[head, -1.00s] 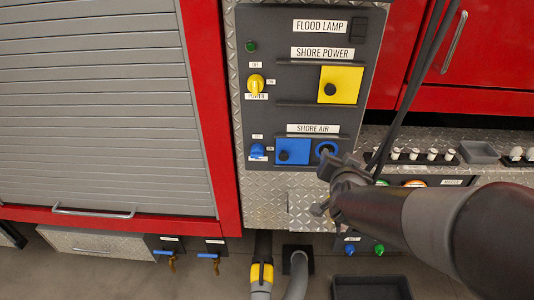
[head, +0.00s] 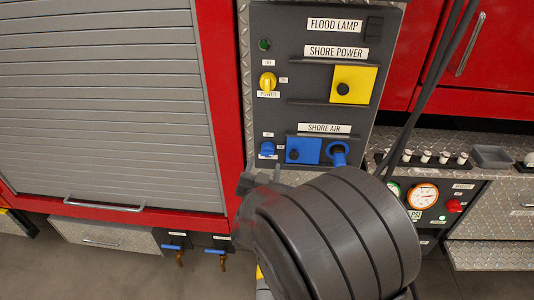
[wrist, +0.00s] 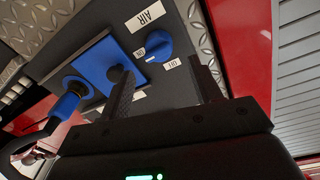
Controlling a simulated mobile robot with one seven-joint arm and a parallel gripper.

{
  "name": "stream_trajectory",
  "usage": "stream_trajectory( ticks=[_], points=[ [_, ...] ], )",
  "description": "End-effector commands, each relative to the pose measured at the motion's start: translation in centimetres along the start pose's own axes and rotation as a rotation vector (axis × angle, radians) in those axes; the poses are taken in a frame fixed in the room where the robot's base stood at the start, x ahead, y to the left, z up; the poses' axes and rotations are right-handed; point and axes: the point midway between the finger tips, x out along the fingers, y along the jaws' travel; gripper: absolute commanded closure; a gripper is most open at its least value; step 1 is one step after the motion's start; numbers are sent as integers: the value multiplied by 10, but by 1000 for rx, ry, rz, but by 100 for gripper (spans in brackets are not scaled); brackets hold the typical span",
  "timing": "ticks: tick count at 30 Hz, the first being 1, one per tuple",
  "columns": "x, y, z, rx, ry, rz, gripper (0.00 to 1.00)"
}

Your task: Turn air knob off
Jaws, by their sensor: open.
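The air knob is a small round blue knob (head: 267,149) at the lower left of the dark panel, left of the blue shore air cover (head: 303,150). Small white labels sit around it. In the wrist view the knob (wrist: 158,46) is large and near, with the blue cover (wrist: 106,64) to its left. My gripper (wrist: 163,88) is open and empty in the wrist view. Its two dark fingers point toward the panel, and the knob appears beyond the gap between them, apart from both. In the head view my arm hides most of the gripper, below the knob.
A blue air connector (head: 338,152) sits right of the cover. Above are a yellow power knob (head: 267,82) and yellow cover (head: 353,85). Black cables (head: 425,85) hang at the right. A pressure gauge (head: 422,196) and red doors stand right. A grey roller shutter (head: 95,100) fills the left.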

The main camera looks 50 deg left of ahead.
Motion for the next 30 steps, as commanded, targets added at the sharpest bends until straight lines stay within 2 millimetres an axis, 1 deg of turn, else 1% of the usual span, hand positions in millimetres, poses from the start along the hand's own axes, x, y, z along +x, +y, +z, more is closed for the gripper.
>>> stream_trajectory(
  ticks=[1,6,9,12,16,22,23,30],
  points=[
    [11,1,0,-1,2,2,42],
    [40,0,0,-1,1,0,42],
    [52,0,0,0,0,0,42],
    [60,0,0,0,0,1,42],
    [64,1,0,0,-1,0,42],
    [64,0,0,0,-1,0,42],
    [64,0,0,0,-1,0,44],
    [64,0,0,0,-1,0,63]
  ],
)
